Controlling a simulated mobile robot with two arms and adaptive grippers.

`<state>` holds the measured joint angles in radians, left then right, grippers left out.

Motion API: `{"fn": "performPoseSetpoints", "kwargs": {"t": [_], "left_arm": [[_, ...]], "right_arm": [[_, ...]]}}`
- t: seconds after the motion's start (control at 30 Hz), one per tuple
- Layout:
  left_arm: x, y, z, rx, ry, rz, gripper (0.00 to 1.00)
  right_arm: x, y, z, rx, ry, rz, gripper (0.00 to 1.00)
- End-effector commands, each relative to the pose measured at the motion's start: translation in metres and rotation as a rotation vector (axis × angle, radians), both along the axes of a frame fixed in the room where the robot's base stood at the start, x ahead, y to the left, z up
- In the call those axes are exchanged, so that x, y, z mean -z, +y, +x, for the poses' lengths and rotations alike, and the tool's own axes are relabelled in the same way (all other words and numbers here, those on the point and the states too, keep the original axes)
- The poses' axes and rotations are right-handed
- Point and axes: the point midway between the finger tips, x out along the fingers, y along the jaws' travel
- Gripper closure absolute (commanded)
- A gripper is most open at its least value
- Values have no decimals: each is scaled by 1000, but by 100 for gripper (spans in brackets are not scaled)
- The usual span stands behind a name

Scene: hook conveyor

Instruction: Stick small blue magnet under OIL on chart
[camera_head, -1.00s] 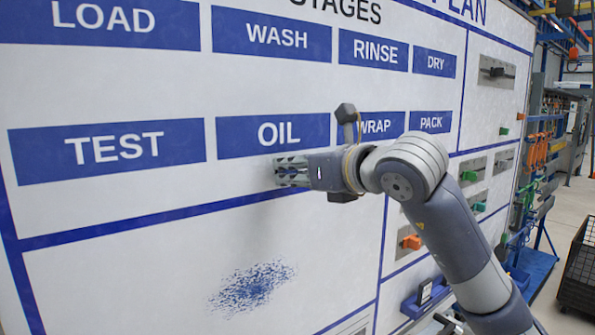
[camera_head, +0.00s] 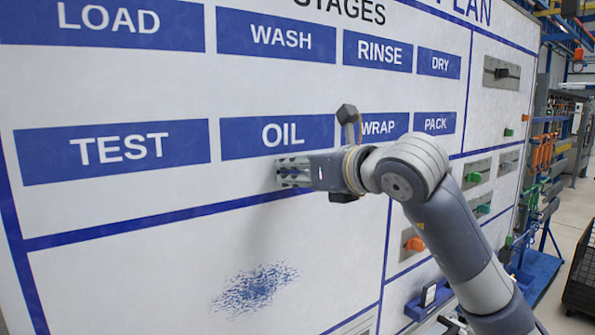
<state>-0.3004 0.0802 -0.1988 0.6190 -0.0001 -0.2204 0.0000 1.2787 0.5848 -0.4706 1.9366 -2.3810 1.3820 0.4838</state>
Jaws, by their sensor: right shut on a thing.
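The white chart (camera_head: 150,215) fills most of the head view, with blue stage labels in two rows. The blue OIL label (camera_head: 250,137) is in the lower row, between TEST and WRAP. My right gripper (camera_head: 283,172) reaches in from the right, its fingertips at the board just below the OIL label. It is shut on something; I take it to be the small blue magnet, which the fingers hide. I cannot tell whether it touches the board. My left gripper is not in view.
A smeared blue patch (camera_head: 255,288) marks the lower panel. Orange (camera_head: 415,244) and green (camera_head: 473,177) pieces sit on plates at the board's right side. A blue tray (camera_head: 428,300) is fixed low on the board. A dark wire crate (camera_head: 583,270) stands on the floor at far right.

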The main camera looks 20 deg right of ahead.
Motion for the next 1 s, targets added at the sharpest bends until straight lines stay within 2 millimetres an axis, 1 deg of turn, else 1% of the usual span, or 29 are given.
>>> {"fn": "performPoseSetpoints", "kwargs": {"t": [0.2, 0.23, 0.27, 0.3, 0.6, 0.73, 0.87, 1.0], "left_arm": [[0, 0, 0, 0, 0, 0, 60], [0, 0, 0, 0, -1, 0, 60], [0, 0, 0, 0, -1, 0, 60], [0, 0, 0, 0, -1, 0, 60], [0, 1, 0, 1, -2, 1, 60], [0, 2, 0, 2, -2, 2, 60], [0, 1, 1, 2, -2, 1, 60], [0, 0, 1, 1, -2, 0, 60]], "right_arm": [[0, 0, 0, 0, 0, 0, 95], [0, 0, 0, 0, 0, 0, 69], [0, 0, 0, 0, 0, 0, 62], [0, 0, 0, 0, 0, 0, 53], [0, 0, 0, 0, 1, 0, 52], [-1, -3, -6, 1, 0, -1, 52], [-6, -10, -23, 2, -3, -2, 52], [-12, -20, -52, 3, -6, -2, 52]]}}
